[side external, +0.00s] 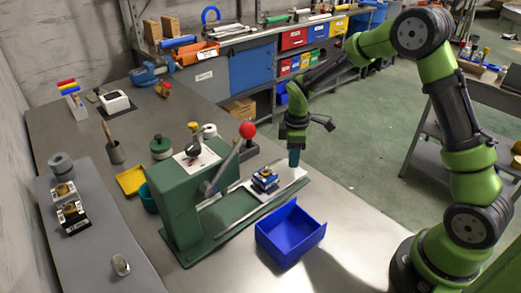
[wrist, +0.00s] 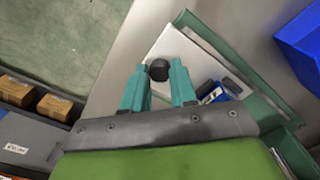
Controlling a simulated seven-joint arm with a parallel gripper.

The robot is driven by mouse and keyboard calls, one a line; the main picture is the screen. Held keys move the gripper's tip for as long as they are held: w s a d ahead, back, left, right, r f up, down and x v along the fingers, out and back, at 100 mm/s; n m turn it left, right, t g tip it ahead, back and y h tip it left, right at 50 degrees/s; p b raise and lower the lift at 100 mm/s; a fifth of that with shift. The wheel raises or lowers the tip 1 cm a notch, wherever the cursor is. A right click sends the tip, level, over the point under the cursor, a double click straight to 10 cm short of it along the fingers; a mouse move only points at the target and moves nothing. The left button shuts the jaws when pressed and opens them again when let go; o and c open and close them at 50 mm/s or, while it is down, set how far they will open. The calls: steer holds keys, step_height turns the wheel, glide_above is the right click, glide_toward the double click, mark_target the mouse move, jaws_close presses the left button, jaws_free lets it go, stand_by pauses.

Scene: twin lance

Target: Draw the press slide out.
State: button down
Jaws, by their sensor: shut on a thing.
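The green press (side external: 180,205) stands on the bench with a red-knobbed lever (side external: 247,130). Its pale slide plate (side external: 288,178) lies along the green base, out in front of the press body, toward the base's far right end. A blue fixture with a brass-coloured part (side external: 265,181) sits on the slide. My gripper (side external: 294,158) points down at the slide's outer end. In the wrist view my gripper's teal fingers (wrist: 160,76) are shut on a round black knob (wrist: 158,69) on the slide plate (wrist: 178,42).
An empty blue bin (side external: 290,235) stands close in front of the slide, and shows in the wrist view (wrist: 303,42). The bench edge is just past the slide's outer end.

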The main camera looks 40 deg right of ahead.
steer(key=shift+d, duration=0.35)
steer(key=c, duration=1.3)
jaws_free()
steer(key=o, duration=0.4)
steer(key=shift+a, duration=0.1)
step_height(320, 180, up, 17)
